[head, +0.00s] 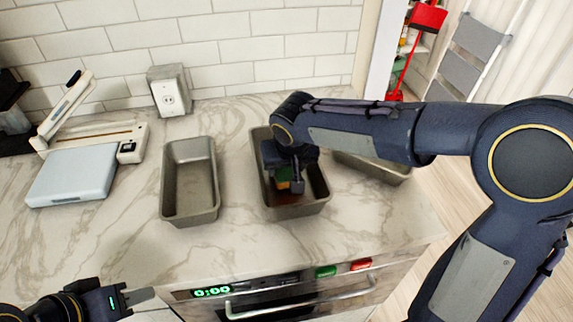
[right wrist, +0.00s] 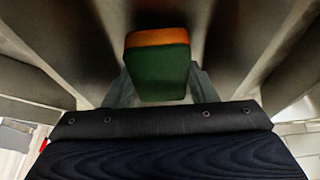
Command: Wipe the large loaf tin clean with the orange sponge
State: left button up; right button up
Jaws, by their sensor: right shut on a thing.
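Three grey metal loaf tins stand in a row on the marble counter: a left tin (head: 190,205), a middle tin (head: 298,209) and a right tin (head: 390,175) partly hidden by my right arm. Which is the largest is hard to tell. My right gripper (head: 288,186) reaches down into the middle tin, shut on the orange sponge (right wrist: 156,38), which has a green layer. The sponge is low between the tin's walls; whether it touches the floor is unclear. My left gripper (head: 135,297) is at the counter's front left, away from the tins; its jaw opening is unclear.
A kitchen scale (head: 72,177) and a white slicer-like device (head: 95,135) are at the left. An oven with a handle (head: 300,299) is below the front edge. The counter before the tins is clear.

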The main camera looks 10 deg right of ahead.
jog(key=shift+f+b, duration=0.55)
jog(key=shift+f, duration=0.05)
dwell(0.7)
